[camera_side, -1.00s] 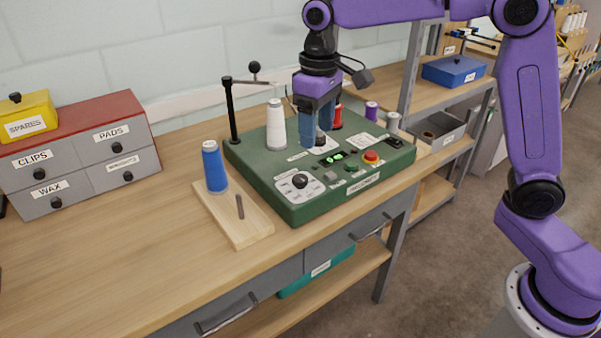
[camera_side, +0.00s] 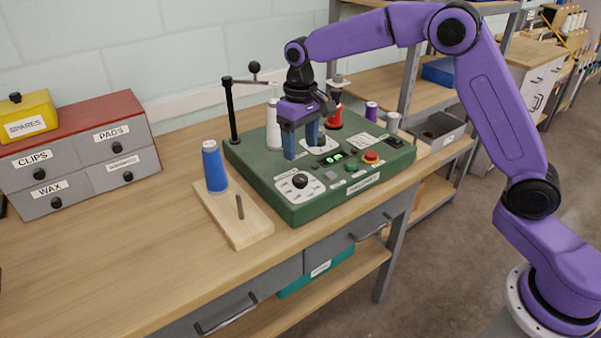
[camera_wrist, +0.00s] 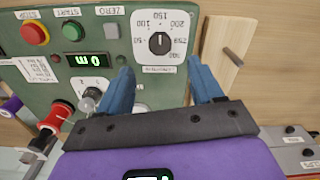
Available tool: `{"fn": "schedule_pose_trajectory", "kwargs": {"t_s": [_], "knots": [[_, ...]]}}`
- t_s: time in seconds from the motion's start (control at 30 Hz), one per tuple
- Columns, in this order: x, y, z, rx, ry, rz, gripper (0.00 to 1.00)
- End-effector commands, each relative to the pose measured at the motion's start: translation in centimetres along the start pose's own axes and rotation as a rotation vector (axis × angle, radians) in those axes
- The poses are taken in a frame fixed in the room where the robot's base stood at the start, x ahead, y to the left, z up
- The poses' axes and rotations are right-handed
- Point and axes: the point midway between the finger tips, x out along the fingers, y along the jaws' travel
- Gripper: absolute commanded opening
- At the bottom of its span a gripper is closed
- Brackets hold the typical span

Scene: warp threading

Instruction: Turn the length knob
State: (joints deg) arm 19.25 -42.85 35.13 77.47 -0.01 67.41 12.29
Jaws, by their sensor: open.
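The length knob (camera_side: 300,181) is a round black knob on a white dial plate (camera_side: 288,191) at the front left of the green machine (camera_side: 252,172). In the wrist view the knob (camera_wrist: 159,43) shows a white pointer line, with numbers around it. My gripper (camera_side: 301,147) is open and empty, its blue fingers pointing down over the panel, behind the knob and apart from it. In the wrist view my gripper (camera_wrist: 159,70) has its fingertips on either side below the dial in the picture.
A red stop button (camera_side: 371,157), a green start button (camera_side: 353,166) and a lit display (camera_side: 332,157) sit right of the dial. A white spool (camera_side: 274,122) and a black post (camera_side: 232,112) stand behind. A wooden board (camera_side: 243,228) holds a blue spool (camera_side: 214,168) at left.

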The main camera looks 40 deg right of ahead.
Motion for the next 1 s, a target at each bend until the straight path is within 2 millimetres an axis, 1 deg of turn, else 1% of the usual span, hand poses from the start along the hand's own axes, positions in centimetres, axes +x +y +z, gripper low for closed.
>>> {"fn": "schedule_pose_trajectory", "kwargs": {"t_s": [0.03, 0.2, 0.3, 0.43, 0.63, 0.9, 0.93, 0.97, 1.0], "knots": [[1.1, 0.1, 0.1, 0.001, -0.005, 0.001, 0.66], [4.2, 0.0, 0.1, 0.001, -0.004, 0.001, 0.66], [5.9, 0.0, 0.1, 0.0, -0.003, 0.001, 0.66], [7.5, 0.0, 0.0, 0.001, -0.002, 0.001, 0.66], [8.7, 0.0, 0.0, 0.0, 0.0, 0.0, 0.66], [8.8, 0.0, 0.0, 0.0, 0.0, 0.0, 0.66], [8.8, 0.0, 0.0, 0.0, 0.0, 0.0, 0.63], [8.8, 0.0, 0.0, 0.0, 0.0, 0.0, 0.53], [8.8, 0.0, 0.0, 0.0, 0.0, 0.0, 0.4]]}}
